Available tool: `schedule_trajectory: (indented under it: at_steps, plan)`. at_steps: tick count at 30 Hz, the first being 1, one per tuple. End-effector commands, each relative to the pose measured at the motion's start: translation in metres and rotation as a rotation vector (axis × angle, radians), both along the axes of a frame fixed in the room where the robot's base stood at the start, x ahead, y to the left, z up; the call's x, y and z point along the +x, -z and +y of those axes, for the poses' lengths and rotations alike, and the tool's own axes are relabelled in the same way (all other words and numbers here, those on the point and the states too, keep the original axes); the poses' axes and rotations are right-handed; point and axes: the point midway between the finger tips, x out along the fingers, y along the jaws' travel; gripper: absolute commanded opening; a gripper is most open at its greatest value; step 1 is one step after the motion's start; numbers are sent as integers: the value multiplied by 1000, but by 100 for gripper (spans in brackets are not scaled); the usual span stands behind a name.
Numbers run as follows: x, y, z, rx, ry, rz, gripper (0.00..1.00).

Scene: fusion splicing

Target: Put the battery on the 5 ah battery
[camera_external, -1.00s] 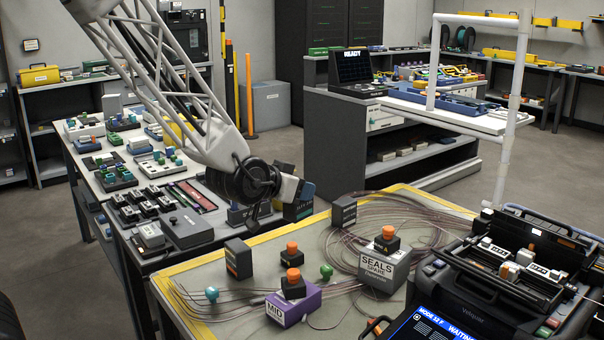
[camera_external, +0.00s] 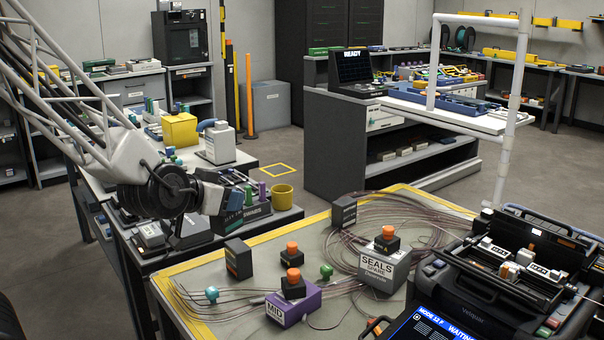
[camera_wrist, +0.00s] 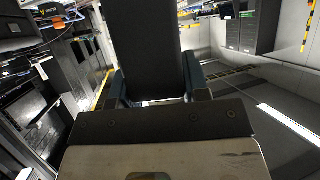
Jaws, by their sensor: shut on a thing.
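My gripper (camera_wrist: 153,78) is shut on a long dark block, the battery (camera_wrist: 140,38), which extends away between the two blue-grey fingers in the wrist view. In the external view my gripper (camera_external: 214,197) is above the left bench, left of the splicing table. The battery's outline blends into dark things behind it there. Two dark battery-like boxes stand on the splicing table: one with an orange mark (camera_external: 239,259) at its left edge and one (camera_external: 343,211) at its back. Their labels are too small to read, so I cannot tell which is the 5 ah battery.
A purple MID box (camera_external: 293,308) and a grey SEALS box (camera_external: 384,268) stand on the splicing table among loose fibre coils. The black splicer (camera_external: 515,265) fills its right side. A yellow cup (camera_external: 283,196) and a yellow container (camera_external: 180,130) are on the left bench.

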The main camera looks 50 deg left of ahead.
Motion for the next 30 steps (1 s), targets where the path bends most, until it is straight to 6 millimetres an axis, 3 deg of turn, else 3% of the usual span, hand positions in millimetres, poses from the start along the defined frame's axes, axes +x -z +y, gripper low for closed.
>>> schedule_trajectory:
  at_steps: [18,30]
  plan:
    - [-98,13,2,-10,-79,4,4]
    - [-116,18,2,-12,-93,7,4]
